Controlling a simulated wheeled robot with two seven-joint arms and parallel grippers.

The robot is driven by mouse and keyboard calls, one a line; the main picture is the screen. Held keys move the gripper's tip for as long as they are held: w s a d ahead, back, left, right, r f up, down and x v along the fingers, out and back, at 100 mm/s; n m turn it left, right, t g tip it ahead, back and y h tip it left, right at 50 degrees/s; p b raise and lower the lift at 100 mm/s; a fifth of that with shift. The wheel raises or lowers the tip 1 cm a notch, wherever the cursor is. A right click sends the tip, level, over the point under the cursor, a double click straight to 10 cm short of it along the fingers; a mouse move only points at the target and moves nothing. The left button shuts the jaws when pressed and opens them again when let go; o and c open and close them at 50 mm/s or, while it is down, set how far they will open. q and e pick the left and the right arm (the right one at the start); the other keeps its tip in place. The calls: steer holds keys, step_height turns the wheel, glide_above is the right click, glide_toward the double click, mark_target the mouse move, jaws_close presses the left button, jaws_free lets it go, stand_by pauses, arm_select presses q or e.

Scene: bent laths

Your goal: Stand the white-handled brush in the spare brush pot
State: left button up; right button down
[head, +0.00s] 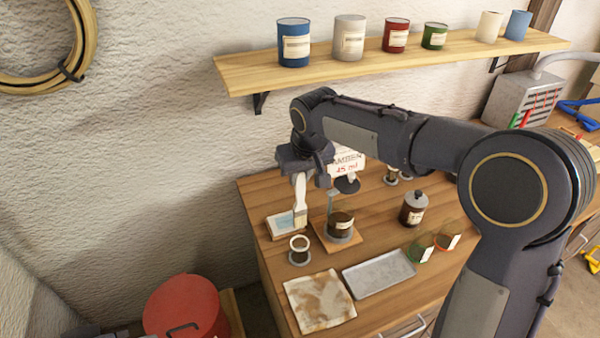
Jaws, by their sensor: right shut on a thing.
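My right gripper (301,178) points down over the back left of the wooden workbench (378,238). It is shut on the white-handled brush (300,194), which hangs upright with its pale bristles down. The bristles overlap a small pale tray or box with a bluish top (281,223) in the picture; I cannot tell whether they touch it. A small dark-mouthed pot on a grey round base (299,249) stands in front of the brush. A larger dark glass jar (341,223) stands on a wooden board to its right. Which one is the spare brush pot I cannot tell.
A stained cloth (320,301) and a grey metal tray (379,273) lie at the front. A brown bottle (412,209) and two labelled glasses (422,247) stand to the right. A sign (347,162) is partly behind my right arm. A shelf (390,62) with cans hangs above.

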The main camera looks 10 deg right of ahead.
mark_target(301, 205)
step_height(301, 205, down, 2)
steer(key=shift+f+b, duration=0.15)
steer(key=shift+b, duration=0.6)
steer(key=shift+f+b, duration=3.55)
steer(key=shift+f, duration=1)
steer(key=c, duration=1.2)
jaws_free()
steer(key=shift+r, duration=0.1)
steer(key=v, duration=0.7)
steer(key=shift+s+r, duration=0.15)
steer(key=shift+r, duration=0.2)
